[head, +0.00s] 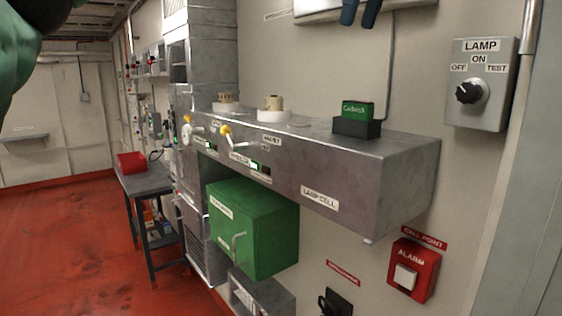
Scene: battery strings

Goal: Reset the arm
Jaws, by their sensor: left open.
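My left gripper (14,52) shows only in part, as a large green and black shape cut off by the top left corner. It is raised and close to the camera, apart from the console and holding nothing that I can see. Its fingertips are not clear. The grey console (360,185) labelled LAMP CELL is on the wall at the right. On its front are a lever with a yellow knob (226,130) and a second yellow-tipped handle (187,119).
A green box (250,228) hangs below the console. A green block sits in a black holder (357,128) on top. A lamp switch box (481,84) and red alarm box (412,270) are on the wall. The red floor (60,240) is clear at left.

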